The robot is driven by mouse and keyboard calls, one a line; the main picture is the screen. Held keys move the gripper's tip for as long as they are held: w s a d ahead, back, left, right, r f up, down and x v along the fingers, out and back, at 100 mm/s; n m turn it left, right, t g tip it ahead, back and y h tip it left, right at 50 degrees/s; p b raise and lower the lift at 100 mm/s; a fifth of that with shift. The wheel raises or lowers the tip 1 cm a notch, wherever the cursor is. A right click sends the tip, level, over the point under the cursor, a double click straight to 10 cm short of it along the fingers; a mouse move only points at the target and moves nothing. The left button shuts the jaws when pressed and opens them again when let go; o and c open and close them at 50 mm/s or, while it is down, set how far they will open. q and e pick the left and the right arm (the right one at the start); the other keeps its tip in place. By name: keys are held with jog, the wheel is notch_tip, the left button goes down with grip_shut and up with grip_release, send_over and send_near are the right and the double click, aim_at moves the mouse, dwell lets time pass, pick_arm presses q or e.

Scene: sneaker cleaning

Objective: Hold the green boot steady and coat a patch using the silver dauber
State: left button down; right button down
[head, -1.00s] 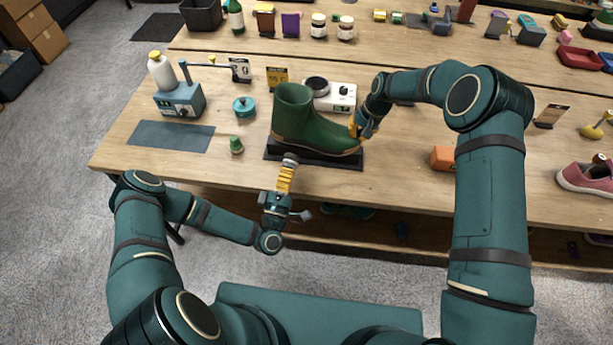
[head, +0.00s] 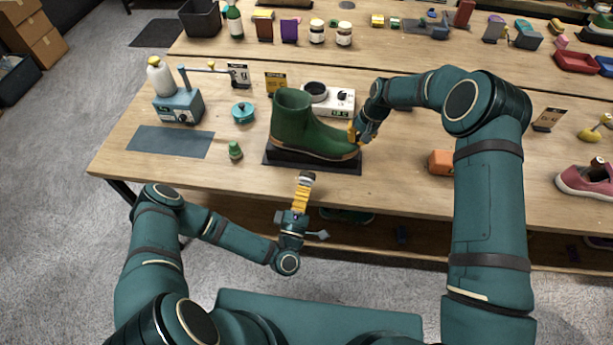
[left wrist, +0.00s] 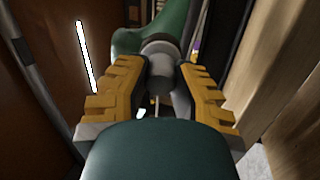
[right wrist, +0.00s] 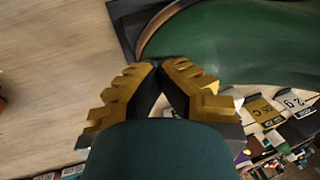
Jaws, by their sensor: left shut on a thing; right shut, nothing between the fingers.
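The green boot (head: 302,132) stands upright on a black base plate (head: 290,161), toe to the right. My left gripper (head: 303,193) is shut on the silver dauber (head: 307,178), in front of the table edge and below the boot, apart from it. In the left wrist view the dauber (left wrist: 159,57) is a grey cylinder between the yellow fingers, with the boot's green (left wrist: 158,27) behind it. My right gripper (head: 355,132) is shut and empty at the boot's toe. In the right wrist view its closed fingertips (right wrist: 157,66) lie beside the boot (right wrist: 235,42); whether they touch cannot be told.
A small green bottle (head: 235,150) and a teal round pot (head: 243,112) stand left of the boot. A grey mat (head: 170,141) lies further left. A white scale-like device (head: 338,103) is behind the boot. An orange block (head: 441,162) lies to the right.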

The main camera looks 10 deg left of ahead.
aim_at(357, 151)
jog(key=f, duration=0.1)
jog(key=s+f, duration=0.1)
jog(key=shift+s+d+f, duration=0.25)
jog(key=shift+d+f, duration=0.05)
jog(key=shift+d, duration=0.1)
jog(key=c, duration=1.3)
grip_release()
jog(key=shift+d, duration=0.25)
jog(key=shift+a, duration=0.25)
jog(key=shift+w+r, duration=0.2)
jog(key=shift+r, duration=0.3)
jog(key=v, duration=1.3)
jog(key=shift+w, duration=0.5)
jog(key=shift+r, duration=0.1)
